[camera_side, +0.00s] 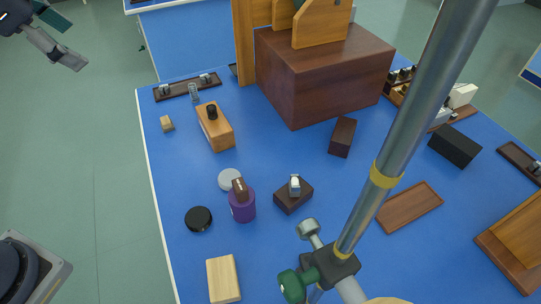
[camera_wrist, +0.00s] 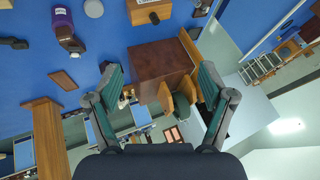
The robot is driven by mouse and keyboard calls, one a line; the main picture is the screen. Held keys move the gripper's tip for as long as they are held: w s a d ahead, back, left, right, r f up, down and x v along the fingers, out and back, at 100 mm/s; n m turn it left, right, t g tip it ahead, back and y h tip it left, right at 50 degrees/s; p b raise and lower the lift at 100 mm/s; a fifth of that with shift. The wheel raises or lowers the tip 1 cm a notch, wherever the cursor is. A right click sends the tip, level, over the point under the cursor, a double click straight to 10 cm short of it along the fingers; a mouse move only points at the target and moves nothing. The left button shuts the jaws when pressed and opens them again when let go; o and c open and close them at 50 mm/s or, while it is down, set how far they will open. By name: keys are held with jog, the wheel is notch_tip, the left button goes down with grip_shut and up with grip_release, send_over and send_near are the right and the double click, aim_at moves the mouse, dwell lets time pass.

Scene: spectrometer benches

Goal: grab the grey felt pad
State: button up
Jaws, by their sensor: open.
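The grey felt pad (camera_side: 230,179) appears to be the light grey round disc lying flat on the blue bench, just behind the purple bottle (camera_side: 242,205). The bottle hides a little of its front edge. In the wrist view the pad (camera_wrist: 94,8) shows at the top edge, left of centre, next to the purple bottle (camera_wrist: 64,22). My gripper (camera_side: 73,43) is at the top left of the side view, off to the left of the bench and far from the pad. In the wrist view my gripper (camera_wrist: 159,72) has its fingers wide apart with nothing held between them.
A black disc (camera_side: 199,219) lies left of the bottle. A dark block (camera_side: 293,195) with a small metal item stands to its right. An orange-brown box (camera_side: 215,127) and a large brown box (camera_side: 320,72) stand behind. A metal pole (camera_side: 415,90) crosses the right side.

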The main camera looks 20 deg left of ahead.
jog(key=w+a+f+m, duration=0.2)
jog(key=w, duration=0.7)
jog(key=g+h, duration=0.2)
send_over(165, 120)
jog(key=s+d, duration=0.1)
jog(key=s, duration=0.2)
notch_tip(165, 120, down, 13)
jog(key=a+f+n+g+h, duration=0.1)
jog(key=a+f, duration=0.2)
jog(key=f, duration=0.3)
jog(key=a+f+n, duration=0.1)
jog(key=a+f, duration=0.2)
jog(key=f, duration=0.2)
jog(key=x, duration=0.3)
jog(key=s+x, duration=0.1)
jog(key=x, duration=0.6)
jog(key=shift+s+d+f, duration=0.1)
jog(key=shift+d+f, duration=0.2)
jog(key=shift+d, duration=0.1)
jog(key=x, duration=0.5)
jog(key=shift+s+d+f, duration=0.2)
jog(key=shift+s+d, duration=0.05)
